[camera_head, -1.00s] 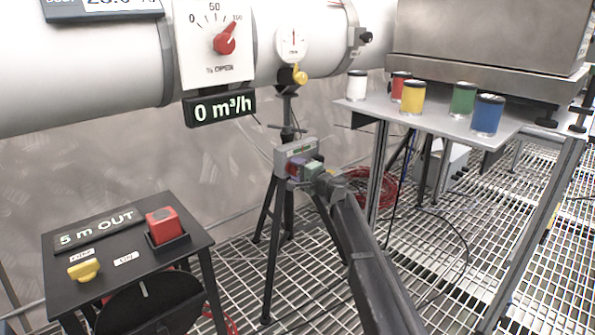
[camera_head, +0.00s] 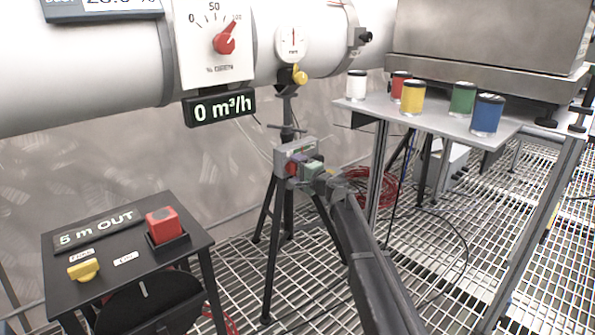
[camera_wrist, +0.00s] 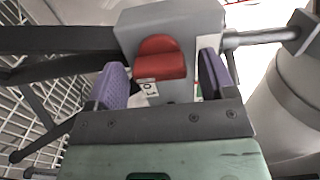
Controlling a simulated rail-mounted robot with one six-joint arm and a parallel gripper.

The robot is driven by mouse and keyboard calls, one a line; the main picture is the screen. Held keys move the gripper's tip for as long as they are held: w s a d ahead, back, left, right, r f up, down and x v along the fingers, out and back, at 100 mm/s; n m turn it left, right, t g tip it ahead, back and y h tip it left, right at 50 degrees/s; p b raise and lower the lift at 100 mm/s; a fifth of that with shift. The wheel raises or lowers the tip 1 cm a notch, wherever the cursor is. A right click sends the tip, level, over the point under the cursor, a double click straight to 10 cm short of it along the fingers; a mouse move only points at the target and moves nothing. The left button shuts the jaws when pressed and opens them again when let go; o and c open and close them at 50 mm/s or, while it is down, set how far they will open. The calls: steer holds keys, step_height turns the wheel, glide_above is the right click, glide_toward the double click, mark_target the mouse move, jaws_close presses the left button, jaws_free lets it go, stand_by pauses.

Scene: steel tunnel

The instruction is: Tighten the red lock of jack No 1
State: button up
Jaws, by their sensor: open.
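The jack is a dark tripod (camera_head: 271,230) under the pipe, with a grey head block (camera_head: 283,152). The block's red lock (camera_head: 292,168) faces my arm; it also shows in the wrist view (camera_wrist: 160,60) as a rounded red knob. A small white label (camera_wrist: 148,90) below it is partly hidden and its number is hard to read. My gripper (camera_head: 301,166) is at the block. In the wrist view its purple fingers (camera_wrist: 162,78) are open, one on each side of the red lock, with visible gaps. I cannot tell how deep the fingers reach along it.
A grey rod (camera_wrist: 262,38) sticks out from the block. The white pipe (camera_head: 90,65) runs above. A control box (camera_head: 125,250) stands at left. A table (camera_head: 450,124) with several coloured cans stands at right over grating, with red cable (camera_head: 375,188) coiled behind.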

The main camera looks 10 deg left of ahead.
steer(key=v, duration=1.1)
